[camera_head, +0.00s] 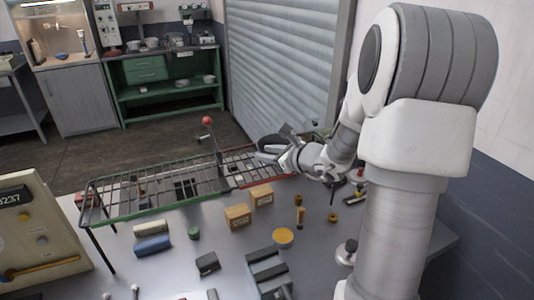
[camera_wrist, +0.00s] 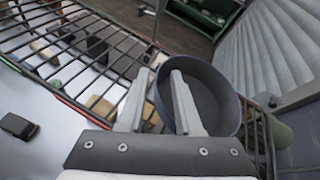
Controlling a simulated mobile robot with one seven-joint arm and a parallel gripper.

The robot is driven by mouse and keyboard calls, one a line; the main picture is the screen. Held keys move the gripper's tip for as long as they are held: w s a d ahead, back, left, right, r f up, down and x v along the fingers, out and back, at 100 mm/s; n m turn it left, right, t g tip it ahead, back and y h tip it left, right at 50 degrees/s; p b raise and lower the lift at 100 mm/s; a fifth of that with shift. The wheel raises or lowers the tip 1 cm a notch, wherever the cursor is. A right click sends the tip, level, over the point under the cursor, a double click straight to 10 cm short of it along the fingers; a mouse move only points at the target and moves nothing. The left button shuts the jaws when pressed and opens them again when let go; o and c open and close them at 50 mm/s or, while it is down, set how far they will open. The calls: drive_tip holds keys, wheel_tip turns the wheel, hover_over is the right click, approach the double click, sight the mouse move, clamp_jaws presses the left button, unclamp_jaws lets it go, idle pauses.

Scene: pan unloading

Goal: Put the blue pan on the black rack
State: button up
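The blue pan (camera_wrist: 222,82), dark inside with a blue rim, is at the right end of the wire rack in the wrist view. In the head view the dark pan (camera_head: 268,142) is partly hidden by my gripper (camera_head: 281,153). The black rack (camera_wrist: 105,43) has dark bars, with green and red edges in the head view (camera_head: 135,194). My gripper (camera_wrist: 160,75) has its fingers apart, with the pan's near-left wall between them; the right finger overlaps the pan's inside. I cannot tell whether the pan rests on the bars. Its handle is not visible.
Two cardboard boxes (camera_head: 238,216), a blue cylinder (camera_head: 152,246), a yellow disc (camera_head: 283,236) and small parts lie on the grey table (camera_head: 190,262). A red-knobbed lever (camera_head: 208,121) rises by the rack's far side. A shutter (camera_head: 280,65) stands behind. The rack's left part looks clear.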

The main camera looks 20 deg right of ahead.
drive_tip(key=shift+r, duration=0.1)
drive_tip(key=shift+s+r, duration=0.1)
drive_tip(key=shift+r, duration=0.05)
drive_tip(key=v, duration=1.2)
drive_tip(key=shift+a, duration=0.1)
